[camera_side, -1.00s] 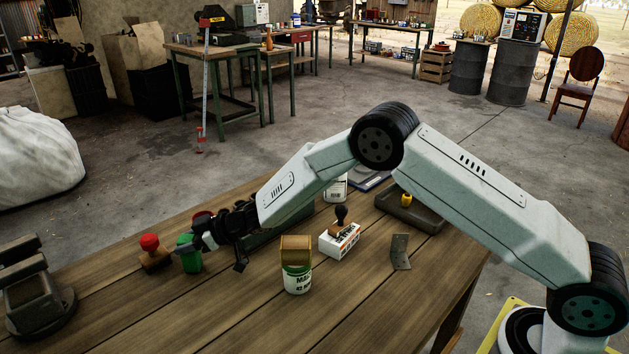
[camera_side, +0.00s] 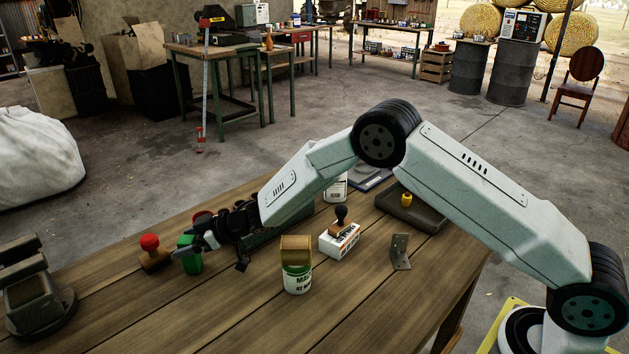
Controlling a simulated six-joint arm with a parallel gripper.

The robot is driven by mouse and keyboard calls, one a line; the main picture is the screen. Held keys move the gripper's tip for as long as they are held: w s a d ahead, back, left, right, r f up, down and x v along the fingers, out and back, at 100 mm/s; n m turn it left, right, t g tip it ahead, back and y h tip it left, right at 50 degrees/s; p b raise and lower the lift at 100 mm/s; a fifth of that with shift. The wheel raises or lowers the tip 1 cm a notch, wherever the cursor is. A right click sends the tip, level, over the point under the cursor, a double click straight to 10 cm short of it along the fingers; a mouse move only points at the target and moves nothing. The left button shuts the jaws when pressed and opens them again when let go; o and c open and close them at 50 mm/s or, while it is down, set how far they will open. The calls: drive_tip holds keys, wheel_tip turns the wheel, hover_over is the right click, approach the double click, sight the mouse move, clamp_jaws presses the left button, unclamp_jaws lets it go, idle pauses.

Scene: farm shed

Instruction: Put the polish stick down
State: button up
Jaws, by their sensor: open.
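The polish stick appears to be the green block (camera_side: 187,262) standing upright on the wooden table (camera_side: 215,315) at the left. My gripper (camera_side: 196,247) is open at the green block's upper part, with its fingers about it. The fingers cover part of the block, and I cannot tell whether either finger touches it. The block's base looks to be on the table top.
A red-knobbed stamp (camera_side: 151,256) stands close left of the green block. A can (camera_side: 297,280) topped by a wooden block, a box (camera_side: 340,243) bearing a black-handled stamp, and a metal bracket (camera_side: 401,252) stand to the right. A vise (camera_side: 35,300) sits at front left.

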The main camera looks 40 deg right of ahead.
drive_tip(key=v, duration=0.7)
idle(0.3)
idle(0.5)
drive_tip(key=d+r+m+h, duration=0.4)
drive_tip(key=d+m+h, duration=0.2)
drive_tip(key=m+h, duration=0.2)
drive_tip(key=s+a+r+m+g+y, duration=0.2)
drive_tip(key=s+a+r+g+y, duration=0.15)
drive_tip(key=s, duration=0.25)
drive_tip(key=s+a+r+m+g+y, duration=0.1)
drive_tip(key=s+a+r+g+y, duration=0.25)
drive_tip(key=s+a, duration=0.2)
drive_tip(key=s+d+f+n+h, duration=0.1)
drive_tip(key=s+d+f+h, duration=0.3)
drive_tip(key=s+d, duration=0.5)
drive_tip(key=s+d+f+n+h, duration=0.1)
drive_tip(key=s+d+f+h, duration=0.3)
drive_tip(key=s+d, duration=0.6)
drive_tip(key=shift+s+d+f, duration=0.3)
drive_tip(key=shift+d+f, duration=0.25)
drive_tip(key=shift+d, duration=0.6)
